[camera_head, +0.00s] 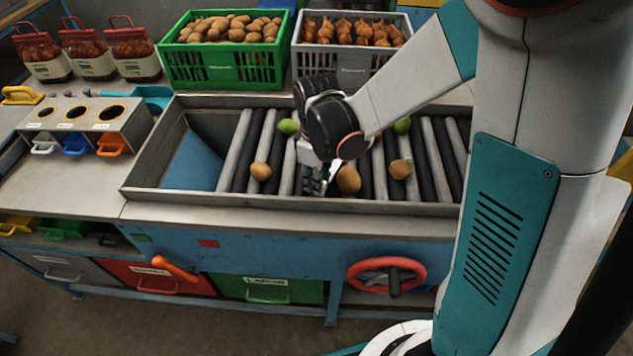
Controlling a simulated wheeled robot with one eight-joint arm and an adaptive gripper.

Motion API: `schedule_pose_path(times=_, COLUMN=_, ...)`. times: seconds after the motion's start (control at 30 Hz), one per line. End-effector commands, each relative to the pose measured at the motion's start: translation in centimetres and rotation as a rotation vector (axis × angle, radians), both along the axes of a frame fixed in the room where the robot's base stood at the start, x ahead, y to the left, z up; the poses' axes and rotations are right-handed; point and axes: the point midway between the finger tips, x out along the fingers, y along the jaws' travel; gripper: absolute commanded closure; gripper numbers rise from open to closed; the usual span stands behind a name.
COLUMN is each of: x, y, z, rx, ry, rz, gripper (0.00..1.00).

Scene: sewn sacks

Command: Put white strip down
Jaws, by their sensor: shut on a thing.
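My gripper (316,185) points down over the roller bed (240,150), near its front edge. It is shut on the white strip (334,172), of which only a small pale sliver shows beside the fingers. The rest of the strip is hidden by the gripper, and I cannot tell whether it touches the rollers. A brown potato (348,180) lies just right of the fingers.
More round produce lies on the rollers: a green one (288,126), a brown one (261,171) and others to the right. A green crate (215,70) of potatoes and a grey crate (340,62) of onions stand behind. A sloped blue chute (193,162) is left.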

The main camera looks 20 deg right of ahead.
Motion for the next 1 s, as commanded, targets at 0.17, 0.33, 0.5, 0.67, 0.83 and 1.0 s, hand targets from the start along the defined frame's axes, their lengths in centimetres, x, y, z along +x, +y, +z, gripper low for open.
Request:
schedule_pose_path(times=0.17, x=0.0, y=0.0, z=-0.6, rx=0.000, ry=0.000, rz=0.000, gripper=0.97)
schedule_pose_path(times=0.33, x=0.0, y=0.0, z=-0.7, rx=0.000, ry=0.000, rz=0.000, gripper=0.97)
schedule_pose_path(times=0.5, x=0.0, y=0.0, z=-0.8, rx=0.000, ry=0.000, rz=0.000, gripper=0.59)
schedule_pose_path(times=0.67, x=0.0, y=0.0, z=-0.8, rx=0.000, ry=0.000, rz=0.000, gripper=0.59)
schedule_pose_path(times=0.83, x=0.0, y=0.0, z=-0.7, rx=0.000, ry=0.000, rz=0.000, gripper=0.59)
schedule_pose_path(times=1.0, x=0.0, y=0.0, z=0.6, rx=0.000, ry=0.000, rz=0.000, gripper=0.59)
